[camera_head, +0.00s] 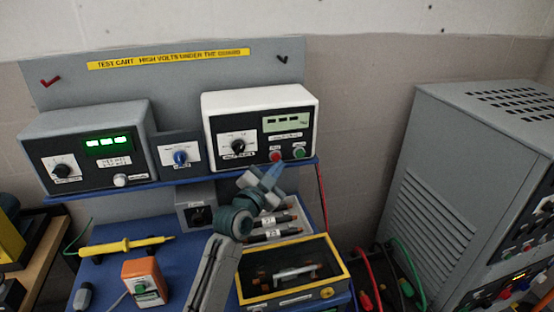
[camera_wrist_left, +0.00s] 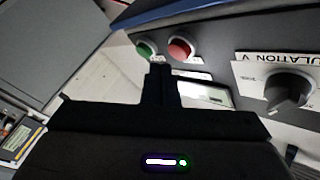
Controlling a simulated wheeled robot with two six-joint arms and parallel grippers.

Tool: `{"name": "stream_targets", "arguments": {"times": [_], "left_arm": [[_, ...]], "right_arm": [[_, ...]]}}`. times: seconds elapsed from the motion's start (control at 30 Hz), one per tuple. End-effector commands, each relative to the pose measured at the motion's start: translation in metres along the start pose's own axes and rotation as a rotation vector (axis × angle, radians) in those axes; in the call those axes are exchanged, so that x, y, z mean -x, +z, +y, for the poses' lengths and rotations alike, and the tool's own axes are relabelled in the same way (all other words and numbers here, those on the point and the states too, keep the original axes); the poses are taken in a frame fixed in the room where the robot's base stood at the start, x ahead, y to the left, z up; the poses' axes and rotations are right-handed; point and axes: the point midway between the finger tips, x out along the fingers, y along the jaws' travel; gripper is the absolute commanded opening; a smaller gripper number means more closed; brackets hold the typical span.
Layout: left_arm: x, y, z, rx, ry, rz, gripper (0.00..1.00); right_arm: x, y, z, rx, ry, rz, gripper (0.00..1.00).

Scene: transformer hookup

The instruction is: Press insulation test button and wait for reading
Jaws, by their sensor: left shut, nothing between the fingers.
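The white-topped insulation tester (camera_head: 258,101) stands on the cart's upper shelf. It has a lit display (camera_head: 287,122), a dark knob (camera_head: 238,146), a red button (camera_head: 275,156) and a green button (camera_head: 299,153). My left gripper (camera_head: 275,172) is shut and empty, just below and in front of the two buttons. In the left wrist view the closed fingertips (camera_wrist_left: 159,70) appear close to the green button (camera_wrist_left: 146,48) and the red button (camera_wrist_left: 180,48). I cannot tell whether they touch anything. The display digits are too small to read. My right gripper is not in view.
A grey meter with green digits (camera_head: 108,143) and a blue-knobbed box (camera_head: 180,157) share the shelf. Below are a yellow probe (camera_head: 125,246), an orange box (camera_head: 144,282) and a yellow-rimmed tray (camera_head: 328,243). A large grey cabinet (camera_head: 445,170) stands right.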

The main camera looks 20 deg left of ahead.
Motion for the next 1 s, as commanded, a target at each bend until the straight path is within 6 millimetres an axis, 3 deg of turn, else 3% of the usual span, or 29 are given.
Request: {"name": "stream_targets", "arguments": {"times": [1.0], "left_arm": [[-0.0090,0.0067,-0.0065,0.000,0.000,0.000,0.00]], "right_arm": [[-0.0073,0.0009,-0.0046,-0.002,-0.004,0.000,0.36]]}}
